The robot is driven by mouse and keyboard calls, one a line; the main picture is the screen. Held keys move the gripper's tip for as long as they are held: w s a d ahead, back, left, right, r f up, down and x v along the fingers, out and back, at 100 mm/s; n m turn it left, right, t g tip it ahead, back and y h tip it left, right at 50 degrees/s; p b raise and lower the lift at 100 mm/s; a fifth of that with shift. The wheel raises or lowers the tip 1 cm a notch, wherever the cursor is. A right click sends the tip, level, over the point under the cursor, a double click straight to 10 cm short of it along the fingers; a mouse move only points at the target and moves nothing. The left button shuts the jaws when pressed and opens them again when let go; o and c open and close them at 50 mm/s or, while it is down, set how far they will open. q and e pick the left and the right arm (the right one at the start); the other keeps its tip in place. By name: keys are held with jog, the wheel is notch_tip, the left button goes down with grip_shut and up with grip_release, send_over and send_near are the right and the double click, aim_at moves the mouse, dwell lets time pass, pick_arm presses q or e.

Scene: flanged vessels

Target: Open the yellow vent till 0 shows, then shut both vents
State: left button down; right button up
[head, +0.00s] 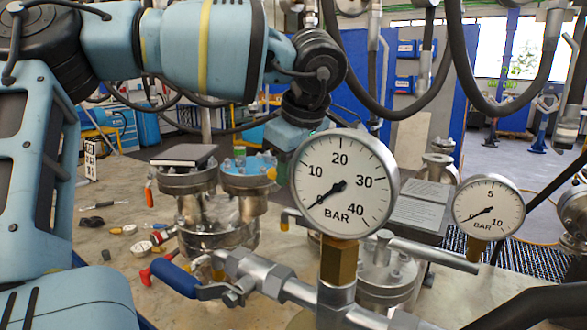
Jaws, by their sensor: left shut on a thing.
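A large round gauge (345,184) marked BAR, 10 to 40, faces me on a brass stem. Its needle points to the lower left, at or near the zero end. A smaller BAR gauge (489,208) at right also has its needle low left, near its zero end. My left gripper (290,135) reaches down behind the large gauge. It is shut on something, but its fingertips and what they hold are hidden. A yellow-tipped fitting (284,222) shows just left of the gauge. I cannot tell which part is the second vent. My right gripper is not in view.
A metal pipe (300,292) crosses the front. Small loose parts lie on the table's (110,215) left. Dark hoses hang above.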

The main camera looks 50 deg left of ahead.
pick_arm(q)
jog(key=shift+s+d+n, duration=0.15)
jog(key=shift+s+n, duration=0.15)
jog(key=shift+n, duration=0.3)
jog(key=shift+g, duration=0.3)
jog(key=c, duration=1.3)
grip_release()
jog(key=shift+s, duration=0.1)
jog(key=shift+o, duration=0.2)
jog(key=v, duration=0.7)
jog(key=shift+d+r, duration=0.15)
jog(key=shift+r, duration=0.2)
